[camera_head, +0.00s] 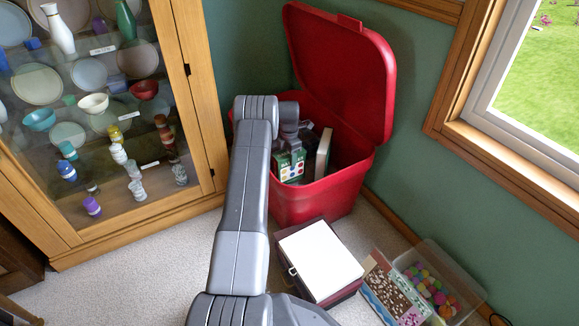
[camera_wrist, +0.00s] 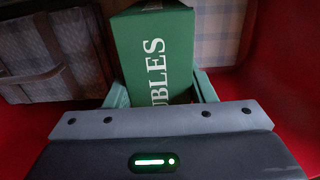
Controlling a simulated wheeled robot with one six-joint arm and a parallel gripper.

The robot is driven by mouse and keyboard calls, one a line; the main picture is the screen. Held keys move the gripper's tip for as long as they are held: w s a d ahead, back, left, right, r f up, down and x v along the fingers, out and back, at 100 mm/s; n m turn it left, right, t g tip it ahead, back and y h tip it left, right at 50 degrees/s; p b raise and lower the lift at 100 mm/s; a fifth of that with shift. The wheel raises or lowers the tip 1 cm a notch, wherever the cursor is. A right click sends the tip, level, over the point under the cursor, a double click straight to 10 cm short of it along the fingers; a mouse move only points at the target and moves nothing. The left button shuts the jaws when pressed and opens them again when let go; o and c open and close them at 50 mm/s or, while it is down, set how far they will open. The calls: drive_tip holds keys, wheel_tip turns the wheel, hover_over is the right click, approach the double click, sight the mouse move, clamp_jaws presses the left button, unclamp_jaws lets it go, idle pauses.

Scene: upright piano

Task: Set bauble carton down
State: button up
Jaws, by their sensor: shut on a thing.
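The bauble carton (camera_head: 291,168) is a green box with a white panel of coloured dots. In the wrist view the carton (camera_wrist: 154,50) shows a green face with white lettering ending in "UBLES". My gripper (camera_head: 290,150) is shut on it, with one green-grey finger on each side in the wrist view (camera_wrist: 161,92). The carton is inside the open red bin (camera_head: 318,203), below the rim level at its left part. Its lower end is hidden by the bin's front wall, so I cannot tell whether it touches the bottom.
A flat cream-edged thing (camera_head: 323,154) stands in the bin, right of the carton. Plaid items (camera_wrist: 50,55) lie beside the carton. The bin's lid (camera_head: 340,60) is raised. A glass cabinet (camera_head: 200,90) stands left; a white-topped box (camera_head: 320,258) and a pompom tub (camera_head: 455,270) sit in front.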

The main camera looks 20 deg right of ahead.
drive_tip(key=shift+f+b, duration=0.55)
drive_tip(key=shift+f, duration=1.35)
drive_tip(key=shift+f, duration=0.25)
drive_tip(key=o, duration=1.5)
drive_tip(key=shift+o, duration=0.2)
drive_tip(key=shift+r, duration=0.1)
wheel_tip(320, 180, up, 12)
drive_tip(key=p, duration=0.4)
drive_tip(key=shift+r+p, duration=0.15)
drive_tip(key=shift+p, duration=0.25)
